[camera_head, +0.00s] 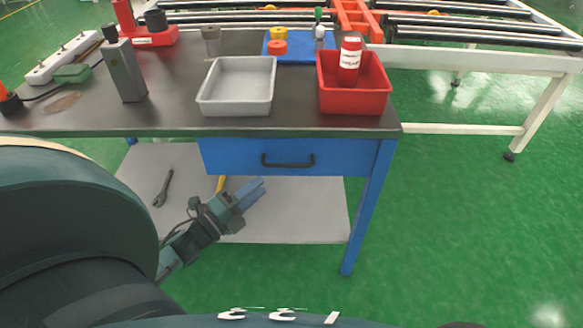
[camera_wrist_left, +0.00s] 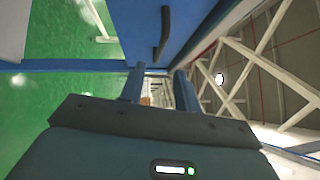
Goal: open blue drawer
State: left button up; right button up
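The blue drawer (camera_head: 232,158) sits under the front edge of the dark tabletop and looks shut. Its black bar handle (camera_head: 287,161) is in the middle of its front. In the left wrist view the blue drawer front (camera_wrist_left: 132,22) fills the upper middle, with the dark handle (camera_wrist_left: 165,33) on it. My left gripper (camera_head: 257,190) is below and a little left of the handle, apart from it. In the left wrist view its two blue fingers (camera_wrist_left: 160,86) stand apart with nothing between them. My right gripper is not in view.
A wrench (camera_head: 162,188) lies on the lower shelf (camera_head: 325,210). The green floor at right is clear.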

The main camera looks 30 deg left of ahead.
aim_at(286, 164)
pick_arm(q)
jog(key=x, duration=1)
jog(key=shift+w+b, duration=0.1)
jog(key=shift+b, duration=0.2)
grip_shut()
